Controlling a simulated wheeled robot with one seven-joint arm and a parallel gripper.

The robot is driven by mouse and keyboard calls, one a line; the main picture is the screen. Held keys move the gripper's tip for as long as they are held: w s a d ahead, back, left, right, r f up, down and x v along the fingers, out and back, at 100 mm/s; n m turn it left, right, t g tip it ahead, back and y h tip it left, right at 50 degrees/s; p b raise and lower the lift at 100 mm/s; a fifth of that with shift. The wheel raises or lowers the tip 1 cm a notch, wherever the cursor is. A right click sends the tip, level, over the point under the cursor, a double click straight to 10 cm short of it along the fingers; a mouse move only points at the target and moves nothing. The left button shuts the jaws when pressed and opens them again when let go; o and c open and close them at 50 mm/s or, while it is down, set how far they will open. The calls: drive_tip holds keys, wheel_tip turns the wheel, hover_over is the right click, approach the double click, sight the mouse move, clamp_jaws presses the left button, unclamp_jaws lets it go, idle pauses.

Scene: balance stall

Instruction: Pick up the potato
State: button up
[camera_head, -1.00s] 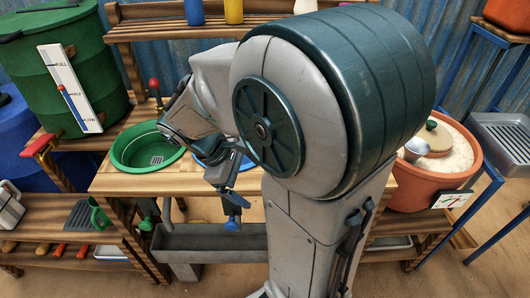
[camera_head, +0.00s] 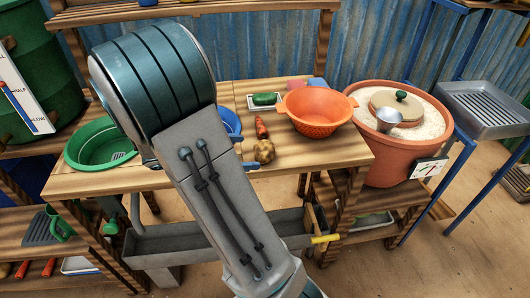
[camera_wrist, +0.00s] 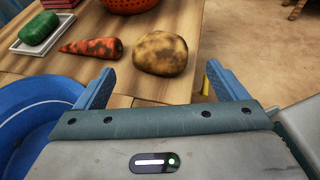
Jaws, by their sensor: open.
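The potato (camera_head: 264,151) is brown with dark patches and lies on the wooden table (camera_head: 340,150), near its front edge. It also shows in the wrist view (camera_wrist: 161,53), just beyond my gripper (camera_wrist: 162,90). My gripper's two blue fingers are apart and nothing is between them. The potato lies ahead of the fingertips, roughly centred between them and not touching them. In the head view my arm hides most of the gripper, and only a blue fingertip (camera_head: 250,166) shows beside the potato.
A dirty carrot (camera_head: 261,127) lies next to the potato. A green item sits on a small white tray (camera_head: 252,105) behind. An orange colander (camera_head: 316,112) stands to the right, a blue basin (camera_wrist: 30,120) to the left. A green basin (camera_head: 90,150) is farther left.

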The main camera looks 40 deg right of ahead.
sight(257, 150)
drive_tip(key=shift+r+b+x, duration=0.1)
drive_tip(key=shift+b+x, duration=0.15)
drive_tip(key=shift+x, duration=1.25)
drive_tip(key=shift+r+b+x, duration=0.15)
drive_tip(key=shift+b+x, duration=0.05)
drive_tip(key=shift+x, duration=1.3)
drive_tip(key=c, duration=1.1)
